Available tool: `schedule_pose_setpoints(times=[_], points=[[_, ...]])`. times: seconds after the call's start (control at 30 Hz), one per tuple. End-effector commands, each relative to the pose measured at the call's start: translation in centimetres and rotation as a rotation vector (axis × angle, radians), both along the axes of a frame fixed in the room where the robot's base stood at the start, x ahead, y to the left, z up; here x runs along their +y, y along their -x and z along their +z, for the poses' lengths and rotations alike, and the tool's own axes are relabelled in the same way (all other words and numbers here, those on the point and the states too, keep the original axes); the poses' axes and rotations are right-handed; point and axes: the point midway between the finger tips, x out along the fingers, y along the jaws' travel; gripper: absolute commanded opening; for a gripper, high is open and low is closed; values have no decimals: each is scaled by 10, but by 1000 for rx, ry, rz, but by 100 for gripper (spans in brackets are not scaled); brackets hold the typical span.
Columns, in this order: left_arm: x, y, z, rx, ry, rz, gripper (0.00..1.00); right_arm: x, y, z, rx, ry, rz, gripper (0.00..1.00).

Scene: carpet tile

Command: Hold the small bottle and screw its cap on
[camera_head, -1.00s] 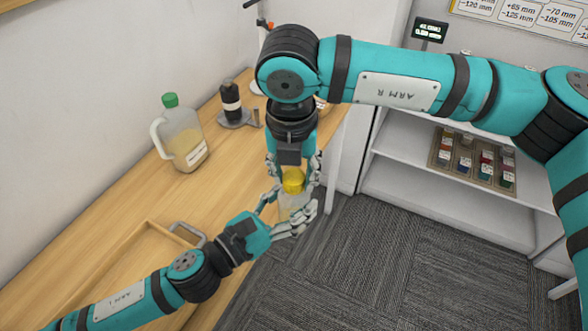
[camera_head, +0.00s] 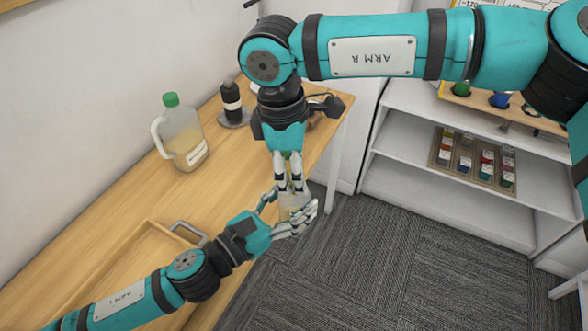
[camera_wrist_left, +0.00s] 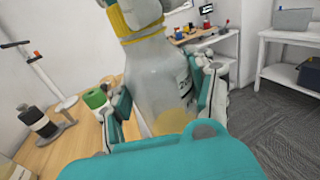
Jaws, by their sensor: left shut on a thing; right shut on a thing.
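The small bottle (camera_head: 292,208) is translucent and held upright over the table's right edge in the head view. My left gripper (camera_head: 283,212) is shut around its body. The left wrist view shows the clear bottle (camera_wrist_left: 158,78) between the left fingers, with a dark-lettered label on its right side. The yellow cap (camera_wrist_left: 122,22) is at the bottle's top in that view. My right gripper (camera_head: 290,186) points down from above and is shut on the cap, mostly hiding it in the head view. Whether the threads are engaged cannot be seen.
A green-capped jug (camera_head: 183,140) and a dark bottle (camera_head: 231,98) on a stand are at the back of the wooden table. White shelves (camera_head: 455,195) stand right, across open carpet (camera_head: 400,265).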

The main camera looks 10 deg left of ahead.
Motion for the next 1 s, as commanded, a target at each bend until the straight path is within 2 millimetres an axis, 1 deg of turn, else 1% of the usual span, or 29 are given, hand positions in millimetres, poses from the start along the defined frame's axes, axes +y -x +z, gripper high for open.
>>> schedule_pose_setpoints(times=[0.13,0.17,0.33,0.57,0.67,0.77,1.0], points=[[0,0,0,1,0,-1,0,0,-1,1,-2,-2,1,27],[0,0,0,1,0,-1,0,0,-1,1,-2,-2,1,39],[0,0,0,1,1,-1,0,0,-1,1,-2,-1,2,61],[0,0,0,1,1,0,0,0,-1,0,-1,0,3,61],[0,0,0,0,0,0,0,0,-1,3,-2,0,3,61],[0,0,0,0,0,0,0,0,-1,12,-2,-2,2,61],[0,0,0,-1,1,0,0,0,-1,43,-3,0,2,61]])
